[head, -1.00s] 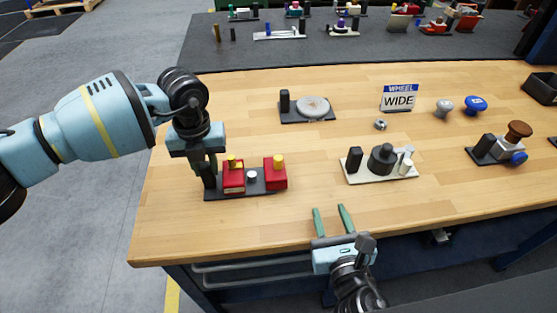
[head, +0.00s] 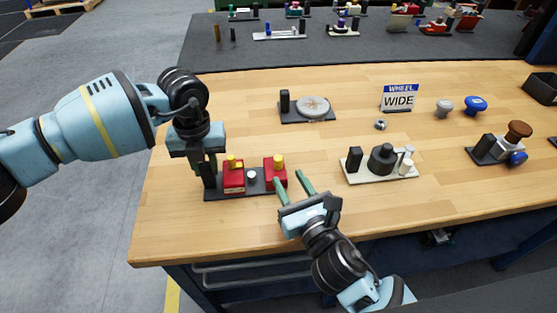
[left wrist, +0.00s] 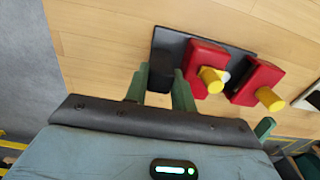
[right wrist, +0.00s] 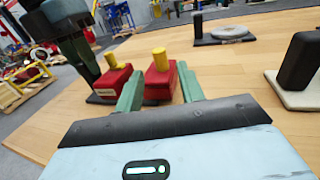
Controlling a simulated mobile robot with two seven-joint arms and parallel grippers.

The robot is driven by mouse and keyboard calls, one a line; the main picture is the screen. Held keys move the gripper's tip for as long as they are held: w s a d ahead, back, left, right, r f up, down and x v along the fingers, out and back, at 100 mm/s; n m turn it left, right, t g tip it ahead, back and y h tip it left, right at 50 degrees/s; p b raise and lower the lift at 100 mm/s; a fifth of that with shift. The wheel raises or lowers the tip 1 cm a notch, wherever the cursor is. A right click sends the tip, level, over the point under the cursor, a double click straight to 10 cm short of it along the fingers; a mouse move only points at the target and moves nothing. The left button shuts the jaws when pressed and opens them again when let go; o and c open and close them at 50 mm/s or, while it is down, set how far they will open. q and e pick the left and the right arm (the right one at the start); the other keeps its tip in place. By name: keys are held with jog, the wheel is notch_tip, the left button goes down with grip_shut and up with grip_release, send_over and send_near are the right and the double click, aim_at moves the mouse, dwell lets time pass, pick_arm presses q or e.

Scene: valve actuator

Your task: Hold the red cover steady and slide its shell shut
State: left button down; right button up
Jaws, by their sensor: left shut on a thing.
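The red cover is two red blocks on a dark base plate (head: 236,194): a left block (head: 233,179) and a right block (head: 275,172), each with a yellow knob. They stand apart, with a small white-topped post (head: 252,174) in the gap. A black post (head: 209,181) stands at the plate's left end. My left gripper (left wrist: 160,88) is shut on this black post (left wrist: 161,70). My right gripper (head: 290,179) is open at the right block's near right side. In the right wrist view its fingers (right wrist: 159,92) lie either side of that block's near part; contact cannot be told.
A pale plate with dark cylinders (head: 382,166) stands to the right of my right gripper. A round grey disc on a dark base (head: 313,106) sits behind the cover. A "WHEEL WIDE" sign (head: 399,97) stands farther back. The wooden table (head: 185,230) is clear in front.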

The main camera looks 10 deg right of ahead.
aim_at(280, 165)
jog(key=x, duration=0.7)
jog(key=shift+f, duration=0.1)
grip_shut()
